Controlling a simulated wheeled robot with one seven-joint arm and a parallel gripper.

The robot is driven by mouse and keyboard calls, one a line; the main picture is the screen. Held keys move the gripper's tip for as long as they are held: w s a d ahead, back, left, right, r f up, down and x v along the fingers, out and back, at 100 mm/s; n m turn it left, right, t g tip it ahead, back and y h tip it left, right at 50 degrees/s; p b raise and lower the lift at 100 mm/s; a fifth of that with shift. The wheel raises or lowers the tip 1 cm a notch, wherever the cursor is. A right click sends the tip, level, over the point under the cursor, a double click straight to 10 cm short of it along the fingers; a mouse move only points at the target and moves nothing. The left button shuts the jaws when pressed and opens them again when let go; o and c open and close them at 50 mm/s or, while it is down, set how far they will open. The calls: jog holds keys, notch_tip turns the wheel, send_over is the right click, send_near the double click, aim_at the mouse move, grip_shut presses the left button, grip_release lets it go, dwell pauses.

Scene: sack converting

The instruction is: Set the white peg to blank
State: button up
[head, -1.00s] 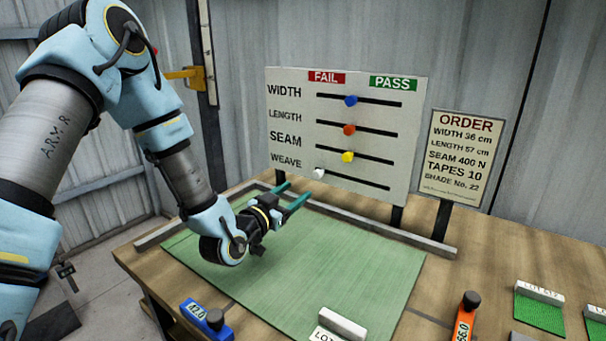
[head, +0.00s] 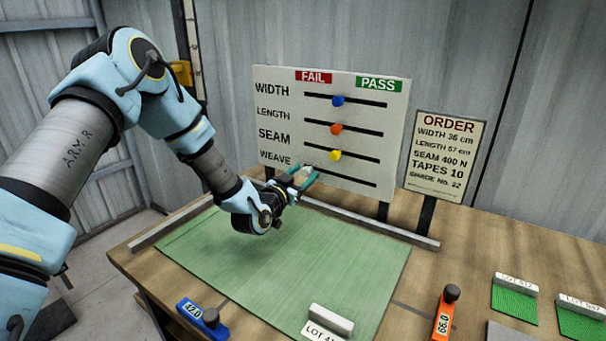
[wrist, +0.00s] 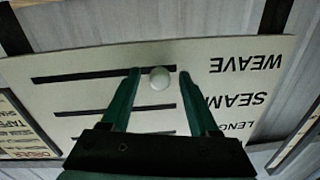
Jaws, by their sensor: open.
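The white peg (head: 306,168) is at the left, FAIL-side end of the WEAVE slot (head: 350,180) on the upright board (head: 262,150). In the wrist view, which is upside down, the white peg (wrist: 159,78) shows between the two green fingers near the slot's end. My gripper (head: 309,175) is open at the board, with a finger on each side of the peg. I cannot tell whether the fingers touch it. The FAIL label (head: 313,76) and PASS label (head: 379,84) are at the board's top.
The blue peg (head: 337,100), orange peg (head: 336,129) and yellow peg (head: 335,155) sit partway along the slots above. An order sign (head: 445,155) stands right of the board. A green mat (head: 290,265) covers the bench, with a low rail (head: 370,227) behind.

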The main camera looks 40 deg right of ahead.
jog(key=shift+c, duration=0.3)
grip_shut()
dwell(1.0)
